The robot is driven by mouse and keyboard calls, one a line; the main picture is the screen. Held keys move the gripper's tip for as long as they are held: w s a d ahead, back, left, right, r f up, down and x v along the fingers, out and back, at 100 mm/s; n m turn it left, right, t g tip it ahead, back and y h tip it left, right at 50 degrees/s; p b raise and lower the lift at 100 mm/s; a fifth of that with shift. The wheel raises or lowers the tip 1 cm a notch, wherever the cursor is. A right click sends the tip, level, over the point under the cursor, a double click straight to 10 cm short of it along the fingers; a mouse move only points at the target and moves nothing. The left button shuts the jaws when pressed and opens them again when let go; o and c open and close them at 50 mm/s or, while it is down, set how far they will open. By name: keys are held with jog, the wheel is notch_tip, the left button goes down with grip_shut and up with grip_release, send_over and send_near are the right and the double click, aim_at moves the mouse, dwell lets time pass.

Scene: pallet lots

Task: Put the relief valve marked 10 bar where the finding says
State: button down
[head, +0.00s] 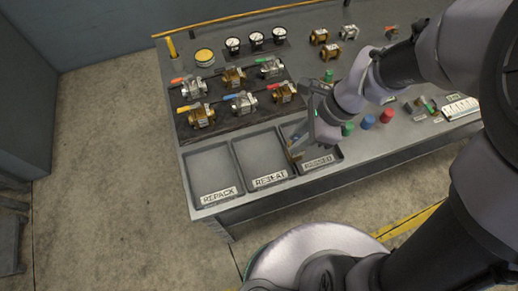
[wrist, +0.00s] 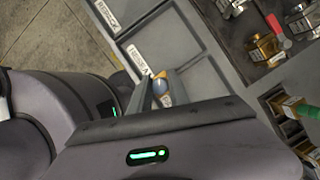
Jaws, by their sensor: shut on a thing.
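The other trays are marked REPACK (head: 212,165) and RESEAT (head: 258,152); both look empty. The third tray's label (head: 318,163) is too blurred to read. I cannot tell whether the part touches the tray. No finding text is readable.
Several lever-handled valves (head: 241,103) stand on a dark board behind the trays. Gauges (head: 233,45) and a yellow-topped round item (head: 204,57) are farther back. Coloured parts, including a red one (head: 387,115) and a blue one (head: 368,122), stand right of my gripper.

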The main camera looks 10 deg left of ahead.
jog(key=a+f+b, duration=0.1)
jog(key=a, duration=0.1)
jog(key=a+f+b, duration=0.1)
jog(key=a+f, duration=0.1)
jog(key=a, duration=0.1)
jog(key=a+f+b, duration=0.1)
jog(key=a+b, duration=0.1)
jog(key=a, duration=0.1)
jog(key=shift+s+a+f, duration=0.1)
jog(key=shift+s+f, duration=0.15)
jog(key=shift+f, duration=0.1)
jog(key=shift+r, duration=0.2)
jog(key=shift+f, duration=0.1)
jog(key=c, duration=1.2)
grip_release()
jog(key=shift+c, duration=0.2)
